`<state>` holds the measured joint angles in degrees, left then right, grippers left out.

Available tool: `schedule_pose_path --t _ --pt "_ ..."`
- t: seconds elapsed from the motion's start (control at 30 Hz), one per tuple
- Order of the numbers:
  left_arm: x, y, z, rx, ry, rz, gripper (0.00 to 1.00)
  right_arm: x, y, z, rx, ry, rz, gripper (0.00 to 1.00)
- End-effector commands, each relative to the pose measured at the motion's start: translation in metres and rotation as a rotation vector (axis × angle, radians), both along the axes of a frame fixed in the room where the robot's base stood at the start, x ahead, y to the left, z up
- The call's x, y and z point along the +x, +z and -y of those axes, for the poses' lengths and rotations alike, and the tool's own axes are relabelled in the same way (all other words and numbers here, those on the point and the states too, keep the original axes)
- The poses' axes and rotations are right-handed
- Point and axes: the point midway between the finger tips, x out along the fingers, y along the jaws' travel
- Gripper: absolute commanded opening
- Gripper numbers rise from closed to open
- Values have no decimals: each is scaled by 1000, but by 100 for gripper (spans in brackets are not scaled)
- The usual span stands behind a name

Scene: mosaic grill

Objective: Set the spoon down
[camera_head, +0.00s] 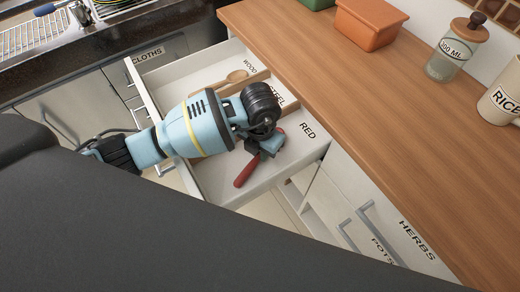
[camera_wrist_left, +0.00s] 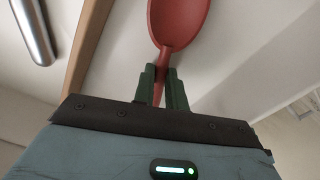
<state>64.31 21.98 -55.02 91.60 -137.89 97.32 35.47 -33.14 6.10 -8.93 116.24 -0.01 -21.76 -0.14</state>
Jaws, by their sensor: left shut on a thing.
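The red spoon (camera_wrist_left: 180,22) shows in the left wrist view with its bowl beyond my fingertips. My left gripper (camera_wrist_left: 161,82) is shut on its narrow neck. In the head view, my left gripper (camera_head: 266,142) is over the open drawer, in the section labelled RED (camera_head: 308,131). A red length of the spoon (camera_head: 247,170) sticks out below the gripper, slanting towards the drawer's front edge. The rest of the spoon is largely hidden by the gripper. I cannot tell whether it touches the drawer floor. My right gripper is not in view.
Wooden dividers (camera_wrist_left: 88,55) split the drawer into WOOD, STEEL and RED sections. A wooden spoon (camera_head: 228,82) lies under WOOD.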

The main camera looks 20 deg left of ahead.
Motion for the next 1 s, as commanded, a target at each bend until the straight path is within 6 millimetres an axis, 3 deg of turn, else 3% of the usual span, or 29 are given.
schedule_pose_path --t 0.2,0.23,0.37,0.77,1.0 --pt "0 -4 0 0 0 -1 0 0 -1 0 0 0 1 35" --pt "0 -3 0 0 0 0 17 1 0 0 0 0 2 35" --pt "0 -3 0 0 1 0 34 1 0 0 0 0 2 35" --pt "1 5 0 -1 0 2 35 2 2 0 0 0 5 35" --pt "2 45 0 -1 0 6 35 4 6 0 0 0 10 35"
